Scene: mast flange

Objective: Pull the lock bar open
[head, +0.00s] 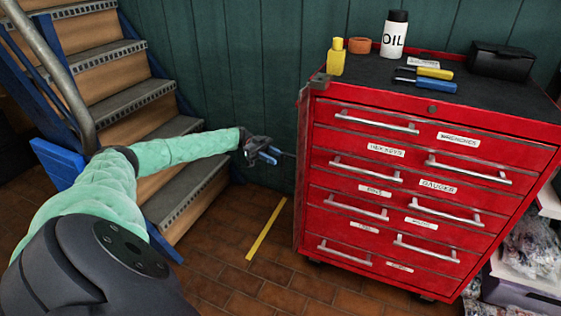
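The lock bar (301,180) is a tall, narrow, dark reddish strip. It runs upright along the left front edge of the red tool cabinet (432,185) and stands clear of the drawer fronts. A dark metal bracket (320,81) sits at the cabinet's top left corner. My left gripper (270,154) is just left of the bar, around mid-height, pointing right. A thin dark piece spans from the fingers towards the bar; I cannot tell whether it is a finger or a handle. Whether the fingers are shut on it is unclear. My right gripper is not in view.
On the cabinet top are an oil bottle (393,34), a yellow bottle (337,57), an orange roll (359,46), hand tools (425,80) and a black box (500,60). Stairs (150,110) rise on the left. The tiled floor between, with a yellow strip (266,230), is clear.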

